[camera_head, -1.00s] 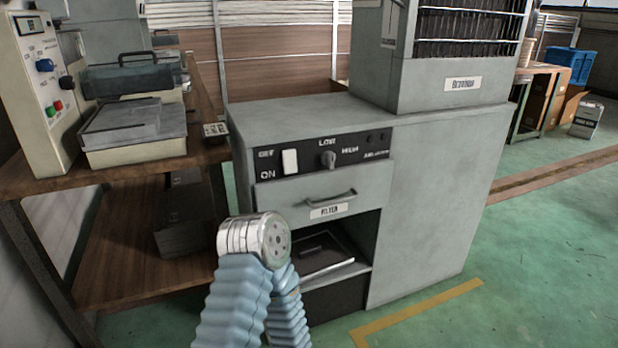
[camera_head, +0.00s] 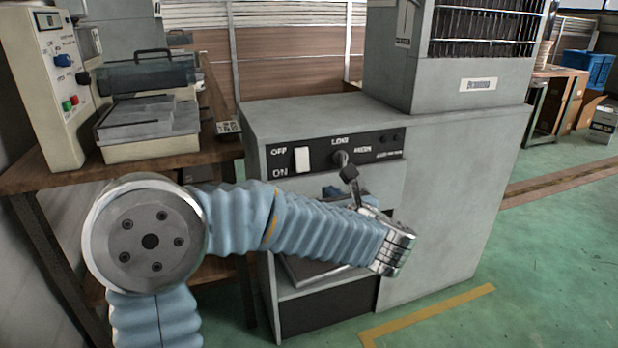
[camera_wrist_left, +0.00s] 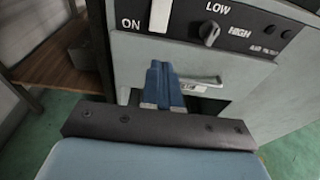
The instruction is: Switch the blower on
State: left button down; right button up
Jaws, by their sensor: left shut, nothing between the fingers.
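The blower is a grey cabinet (camera_head: 450,190) with a black control panel. A white rocker switch (camera_head: 302,160) sits at the panel's left, between the labels OFF above and ON below. It also shows at the top of the left wrist view (camera_wrist_left: 160,14). A dark knob (camera_wrist_left: 209,33) is right of it; in the head view my left gripper partly overlaps it. My right gripper is not seen.
A drawer with a bar handle (camera_wrist_left: 200,80) is under the panel, partly hidden by my left arm. A wooden bench (camera_head: 60,172) with a beige control box (camera_head: 45,90) stands close at the left. Green floor is open at the right.

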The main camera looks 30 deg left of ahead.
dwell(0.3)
pick_arm(q)
jog(key=p, duration=0.3)
send_near(302, 160)
jog(key=w+a+f, duration=0.4)
jog(key=shift+w+a+f, duration=0.1)
jog(key=shift+w+f, duration=0.1)
jog(key=shift+w, duration=0.05)
